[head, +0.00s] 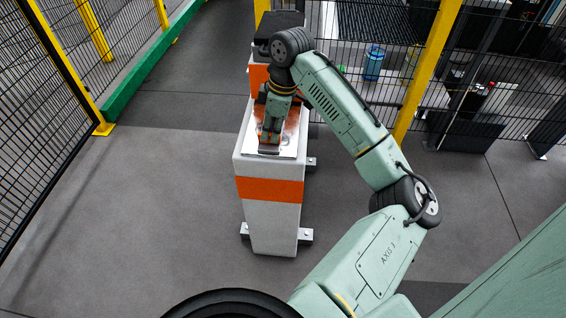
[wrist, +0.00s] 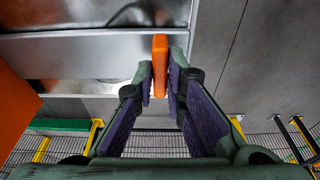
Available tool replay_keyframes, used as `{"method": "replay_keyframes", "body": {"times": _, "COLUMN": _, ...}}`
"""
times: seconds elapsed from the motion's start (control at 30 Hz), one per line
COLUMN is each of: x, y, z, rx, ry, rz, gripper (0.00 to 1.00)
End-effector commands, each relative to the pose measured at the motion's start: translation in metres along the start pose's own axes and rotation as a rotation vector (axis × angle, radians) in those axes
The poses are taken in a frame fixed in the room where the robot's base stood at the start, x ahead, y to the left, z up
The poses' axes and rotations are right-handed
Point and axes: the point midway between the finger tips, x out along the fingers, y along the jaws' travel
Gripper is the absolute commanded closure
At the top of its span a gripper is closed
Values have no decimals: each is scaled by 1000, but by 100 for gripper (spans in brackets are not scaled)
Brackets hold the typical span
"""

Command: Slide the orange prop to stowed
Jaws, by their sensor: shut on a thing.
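The orange prop (wrist: 160,66) is a narrow upright bar in the wrist view. It stands between the two fingertips of my gripper (wrist: 160,78), which are shut on its sides. In the head view my gripper (head: 270,132) points down at the bright metal top of the white pedestal (head: 251,168). A little orange shows at the fingers there, but the arm covers most of the prop. In the wrist view a metal plate with a raised edge (wrist: 80,66) lies beside the prop. I cannot tell how the prop joins it.
The pedestal has an orange band (head: 270,189) and feet on the floor. A dark box (head: 279,22) tops its back part. Mesh fencing with yellow posts (head: 427,70) stands behind and at the left, with a green rail (head: 150,62). The grey floor left of the pedestal is clear.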

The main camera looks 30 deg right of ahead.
Motion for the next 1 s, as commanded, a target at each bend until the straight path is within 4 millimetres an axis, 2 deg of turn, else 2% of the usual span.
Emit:
{"method": "replay_keyframes", "body": {"times": 0.4, "x": -1, "y": 17, "z": 0, "rx": 2, "ry": 0, "rz": 3, "gripper": 100}}
{"method": "replay_keyframes", "body": {"times": 1.0, "x": -1, "y": 24, "z": 0, "rx": 2, "ry": 1, "rz": 2, "gripper": 100}}
